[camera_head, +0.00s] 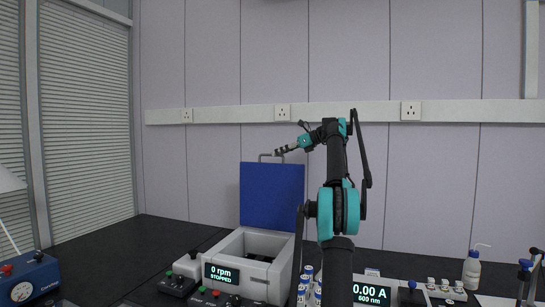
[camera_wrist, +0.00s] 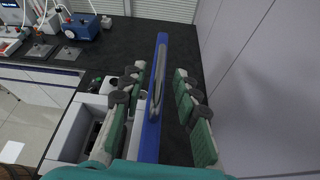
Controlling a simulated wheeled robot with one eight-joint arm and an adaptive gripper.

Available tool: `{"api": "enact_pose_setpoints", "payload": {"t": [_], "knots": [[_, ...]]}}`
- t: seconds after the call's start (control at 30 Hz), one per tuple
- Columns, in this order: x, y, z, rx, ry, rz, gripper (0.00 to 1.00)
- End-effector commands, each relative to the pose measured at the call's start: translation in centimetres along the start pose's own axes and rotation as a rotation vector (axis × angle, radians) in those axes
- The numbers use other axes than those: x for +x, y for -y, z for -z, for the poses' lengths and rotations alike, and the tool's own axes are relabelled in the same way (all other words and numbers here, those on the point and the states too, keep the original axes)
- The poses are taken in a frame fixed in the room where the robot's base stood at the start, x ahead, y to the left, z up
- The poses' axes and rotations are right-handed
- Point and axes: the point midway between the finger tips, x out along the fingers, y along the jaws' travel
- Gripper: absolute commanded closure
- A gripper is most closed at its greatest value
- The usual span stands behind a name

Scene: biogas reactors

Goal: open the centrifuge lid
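The centrifuge (camera_head: 245,265) is a white box on the dark bench, its display reading 0 rpm STOPPED. Its blue lid (camera_head: 271,196) stands upright at the back, and the chamber in front of it is uncovered. A grey handle (camera_head: 263,156) shows at the lid's top edge. My gripper (camera_head: 279,152) is at that top edge. In the wrist view the lid (camera_wrist: 152,135) is nearly edge-on between my gripper's (camera_wrist: 160,80) spread green fingers, with the handle (camera_wrist: 157,92) on its face. Gaps show beside the lid; I cannot tell whether a finger touches it.
The wall is close behind the lid. A blue device with a gauge (camera_head: 28,277) stands at the left. Capped vials (camera_head: 303,288), a 600 nm display unit (camera_head: 371,293) and a wash bottle (camera_head: 472,269) stand to the right. The bench at back left is clear.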

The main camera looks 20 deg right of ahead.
Motion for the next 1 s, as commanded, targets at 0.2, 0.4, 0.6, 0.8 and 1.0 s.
{"api": "enact_pose_setpoints", "payload": {"t": [0.2,0.4,0.6,0.8,1.0], "knots": [[-2.6,0.0,0.0,-0.001,0.000,0.000,0.69],[-3.1,0.0,0.0,-0.001,0.000,-0.001,0.69],[-3.1,0.0,0.0,-0.001,0.000,0.000,0.69],[-2.8,-0.2,-0.3,-0.004,0.007,-0.004,0.69],[-0.2,-2.2,-3.6,-0.029,0.086,-0.038,0.69]]}}
